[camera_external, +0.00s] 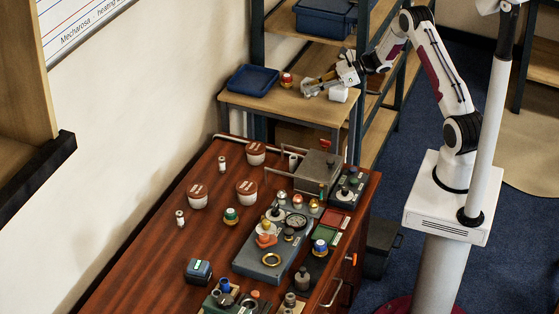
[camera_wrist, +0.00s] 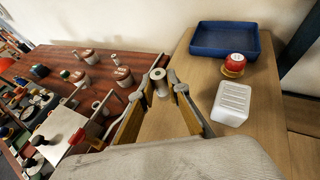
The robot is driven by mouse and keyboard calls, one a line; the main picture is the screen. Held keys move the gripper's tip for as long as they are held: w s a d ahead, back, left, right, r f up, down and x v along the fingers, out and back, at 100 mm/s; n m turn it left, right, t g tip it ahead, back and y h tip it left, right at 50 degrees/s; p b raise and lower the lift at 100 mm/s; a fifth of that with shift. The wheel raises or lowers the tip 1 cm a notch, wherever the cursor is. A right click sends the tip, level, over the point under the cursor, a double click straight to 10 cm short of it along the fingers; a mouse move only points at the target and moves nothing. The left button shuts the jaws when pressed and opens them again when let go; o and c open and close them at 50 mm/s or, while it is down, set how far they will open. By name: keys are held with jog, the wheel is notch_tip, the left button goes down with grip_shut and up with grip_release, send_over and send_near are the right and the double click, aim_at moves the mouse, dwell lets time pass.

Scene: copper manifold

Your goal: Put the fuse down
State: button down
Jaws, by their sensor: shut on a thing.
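The fuse (camera_wrist: 160,87) is a small pale cylinder with a metal end cap, seen between the fingertips in the wrist view. My gripper (camera_wrist: 157,84) is shut on it, with a yellow-brown finger on each side. In the external view my gripper (camera_external: 307,89) is over the front part of the small light-wood table (camera_external: 270,104). The fuse is too small there to tell apart from the fingertips. I cannot tell whether its lower end touches the wood.
On the light table are a blue tray (camera_external: 252,79), a red-topped piece (camera_external: 286,80) and a white block (camera_wrist: 231,103). The dark red table (camera_external: 150,270) below holds brown-lidded pots (camera_external: 247,187), small white cylinders (camera_external: 222,163) and a grey box (camera_external: 318,172).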

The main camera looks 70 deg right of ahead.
jog(key=shift+f, duration=0.4)
jog(key=shift+f, duration=1.85)
jog(key=shift+f, duration=0.1)
jog(key=c, duration=2)
grip_release()
jog(key=shift+o, duration=0.2)
jog(key=shift+d, duration=0.1)
jog(key=v, duration=1.2)
